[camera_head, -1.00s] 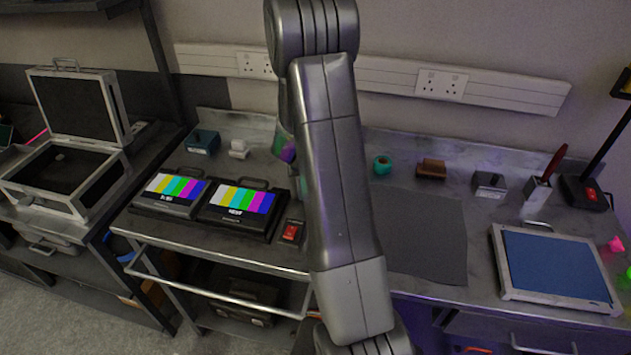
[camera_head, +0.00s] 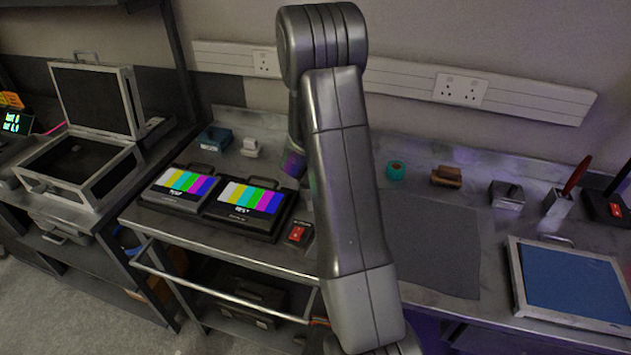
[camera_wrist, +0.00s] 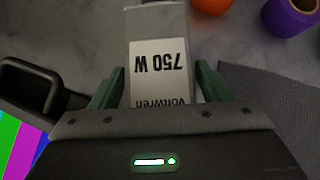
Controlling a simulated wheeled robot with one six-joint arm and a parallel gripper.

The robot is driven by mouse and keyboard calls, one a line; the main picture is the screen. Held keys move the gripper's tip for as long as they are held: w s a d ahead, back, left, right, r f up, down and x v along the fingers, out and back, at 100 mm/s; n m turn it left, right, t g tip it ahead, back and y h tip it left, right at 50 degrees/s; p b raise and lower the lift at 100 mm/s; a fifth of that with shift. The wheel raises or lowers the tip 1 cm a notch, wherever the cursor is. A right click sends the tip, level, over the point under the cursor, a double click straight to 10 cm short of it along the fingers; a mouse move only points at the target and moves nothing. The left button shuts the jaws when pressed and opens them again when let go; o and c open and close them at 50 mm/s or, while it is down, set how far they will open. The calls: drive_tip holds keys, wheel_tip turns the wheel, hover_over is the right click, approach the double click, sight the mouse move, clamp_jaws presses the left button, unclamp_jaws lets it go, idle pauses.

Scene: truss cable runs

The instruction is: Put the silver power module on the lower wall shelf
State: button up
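The silver power module (camera_wrist: 160,20) shows in the wrist view, with a white label reading "750 W" upside down. My gripper (camera_wrist: 160,68) has its two green fingers on either side of the module. The fingers are very near its sides, and I cannot tell whether they touch or grip it. In the head view my arm hides the module and the gripper. I do not see the lower wall shelf in either view.
Two colour-bar monitors (camera_head: 245,208) sit on the metal bench, with a red-switch box (camera_head: 298,234) beside them. A purple roll (camera_wrist: 290,15) and an orange object (camera_wrist: 211,4) lie near the module. A grey mat (camera_head: 440,250) and blue-topped panel (camera_head: 570,288) are to the right.

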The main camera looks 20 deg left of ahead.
drive_tip(key=shift+o, duration=0.8)
drive_tip(key=shift+w, duration=0.1)
drive_tip(key=shift+r, duration=0.1)
